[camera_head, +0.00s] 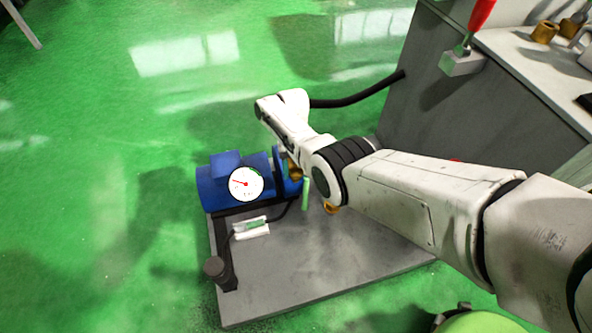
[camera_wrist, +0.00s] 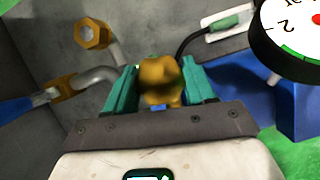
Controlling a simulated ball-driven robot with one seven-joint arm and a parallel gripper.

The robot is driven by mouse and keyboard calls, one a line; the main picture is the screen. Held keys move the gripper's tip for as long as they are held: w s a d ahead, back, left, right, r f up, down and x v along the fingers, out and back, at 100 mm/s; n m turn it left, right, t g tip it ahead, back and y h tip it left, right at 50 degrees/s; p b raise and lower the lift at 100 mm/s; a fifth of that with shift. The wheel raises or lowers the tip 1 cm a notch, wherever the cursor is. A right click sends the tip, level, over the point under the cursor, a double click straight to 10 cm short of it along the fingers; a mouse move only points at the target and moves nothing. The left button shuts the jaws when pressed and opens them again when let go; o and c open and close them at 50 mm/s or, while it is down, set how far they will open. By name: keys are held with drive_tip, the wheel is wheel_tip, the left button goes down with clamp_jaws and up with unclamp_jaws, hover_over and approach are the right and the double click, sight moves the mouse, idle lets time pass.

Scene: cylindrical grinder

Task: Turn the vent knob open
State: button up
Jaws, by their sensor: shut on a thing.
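The vent knob, a brass-coloured lobed knob (camera_wrist: 158,76), is in the middle of the wrist view. My gripper (camera_wrist: 161,82) has its two teal fingers on either side of the knob and is shut on it. The fingers hide the sides of the knob, and its stem is hidden. In the head view my arm covers most of the gripper and the knob. A brass piece (camera_head: 294,170) shows just left of my arm there, but I cannot tell whether it is the knob.
A blue tank (camera_head: 213,189) with a white round gauge (camera_head: 246,184) stands on a grey plate (camera_head: 340,270). The gauge also shows in the wrist view (camera_wrist: 290,25). Brass fittings (camera_wrist: 93,33) on grey pipes are left of the knob. A grey cabinet (camera_head: 420,100) stands behind my arm.

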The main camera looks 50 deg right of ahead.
drive_tip(key=shift+a+n+g, duration=0.15)
drive_tip(key=shift+n+g, duration=0.15)
drive_tip(key=shift+n, duration=0.6)
drive_tip(key=shift+s, duration=0.1)
drive_tip(key=shift+f, duration=0.1)
drive_tip(key=o, duration=1)
drive_tip(key=shift+o, duration=0.2)
drive_tip(key=p+v, duration=0.2)
drive_tip(key=v, duration=0.9)
drive_tip(key=shift+a+p, duration=0.2)
drive_tip(key=shift+p, duration=0.1)
